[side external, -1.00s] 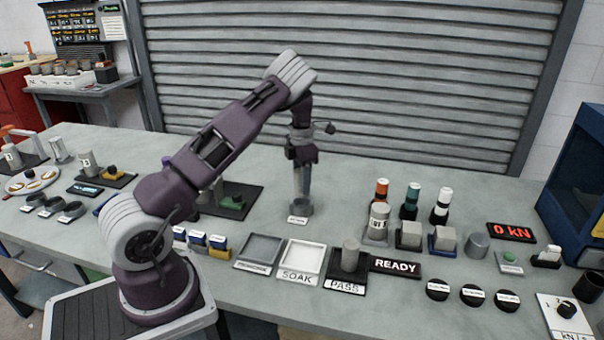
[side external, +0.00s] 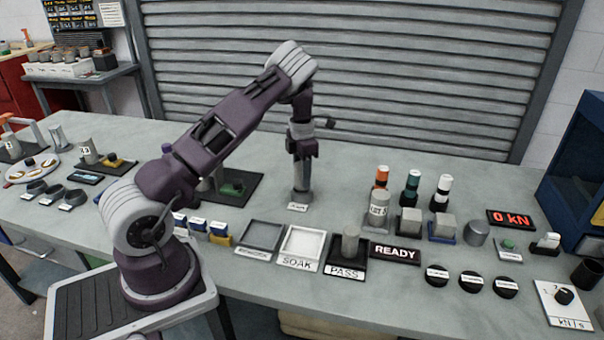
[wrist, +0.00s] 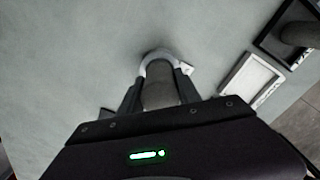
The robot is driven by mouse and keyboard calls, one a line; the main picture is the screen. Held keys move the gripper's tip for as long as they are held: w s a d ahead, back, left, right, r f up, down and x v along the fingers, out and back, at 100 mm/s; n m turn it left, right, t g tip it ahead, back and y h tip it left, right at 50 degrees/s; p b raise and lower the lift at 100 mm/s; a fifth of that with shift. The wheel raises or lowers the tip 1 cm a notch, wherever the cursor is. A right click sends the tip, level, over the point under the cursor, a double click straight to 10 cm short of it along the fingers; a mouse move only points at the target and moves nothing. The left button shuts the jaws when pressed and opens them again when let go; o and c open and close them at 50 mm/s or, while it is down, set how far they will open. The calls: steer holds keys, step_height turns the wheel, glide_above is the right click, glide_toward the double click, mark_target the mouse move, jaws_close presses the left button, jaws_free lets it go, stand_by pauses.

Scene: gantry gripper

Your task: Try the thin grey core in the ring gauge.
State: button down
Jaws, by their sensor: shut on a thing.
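My gripper (side external: 302,185) is shut on the thin grey core and points straight down. The core (wrist: 159,95) shows between the two dark fingers in the wrist view, upright in the grip. The ring gauge (side external: 301,196) stands on the bench directly under the gripper, with a small white label in front. In the wrist view the ring gauge (wrist: 157,55) curves around the far side of the core's lower end. The lower end appears to be at or inside the ring, but its depth is hidden.
A dark mat (side external: 252,190) with a green-based device lies to the left. The bench behind the ring is clear.

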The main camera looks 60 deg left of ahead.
steer(key=shift+f, duration=0.5)
stand_by(0.3)
steer(key=c, duration=0.8)
jaws_free()
steer(key=shift+o, duration=0.2)
step_height(320, 180, up, 6)
steer(key=shift+r, duration=0.5)
